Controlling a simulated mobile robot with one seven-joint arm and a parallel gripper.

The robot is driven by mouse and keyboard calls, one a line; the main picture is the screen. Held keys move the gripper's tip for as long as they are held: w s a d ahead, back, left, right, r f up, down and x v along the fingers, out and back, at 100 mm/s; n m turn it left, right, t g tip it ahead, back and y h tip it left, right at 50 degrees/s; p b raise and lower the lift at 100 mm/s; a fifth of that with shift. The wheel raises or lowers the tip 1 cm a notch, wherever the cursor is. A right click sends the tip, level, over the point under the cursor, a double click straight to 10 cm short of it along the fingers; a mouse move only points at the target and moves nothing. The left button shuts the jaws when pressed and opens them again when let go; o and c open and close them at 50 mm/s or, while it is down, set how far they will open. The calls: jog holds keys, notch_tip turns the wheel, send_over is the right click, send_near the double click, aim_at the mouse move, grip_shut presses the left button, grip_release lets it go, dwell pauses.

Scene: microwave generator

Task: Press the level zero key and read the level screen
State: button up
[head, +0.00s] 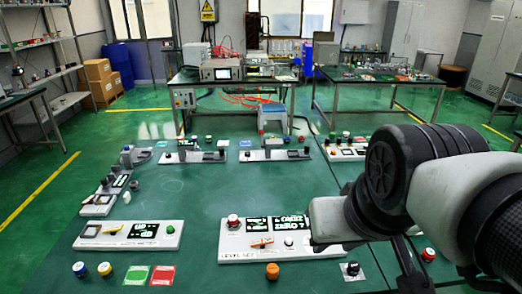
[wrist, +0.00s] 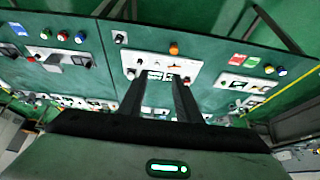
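A white panel (head: 228,245) lies on the green table, with small lettering that seems to read "LEVEL SET" at its front edge. It carries a red-topped knob (head: 233,221), an orange pointer-like part (head: 262,242), a dark display (head: 257,225) and black plates with white lettering (head: 292,242), one seeming to read "ZERO". Which part is the level zero key is unclear, and I cannot read a level value. My arm covers the panel's right end in the head view. In the wrist view my gripper (wrist: 162,75) is open, its two dark fingers apart over the panel (wrist: 140,52).
An orange knob (head: 272,270) stands in front of the panel and a black knob (head: 352,269) right of it. Another white panel (head: 160,245) lies left, with green and red cards (head: 162,275) nearby. More panels line the table's back. The table's middle is bare.

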grip_shut()
dwell(1.4)
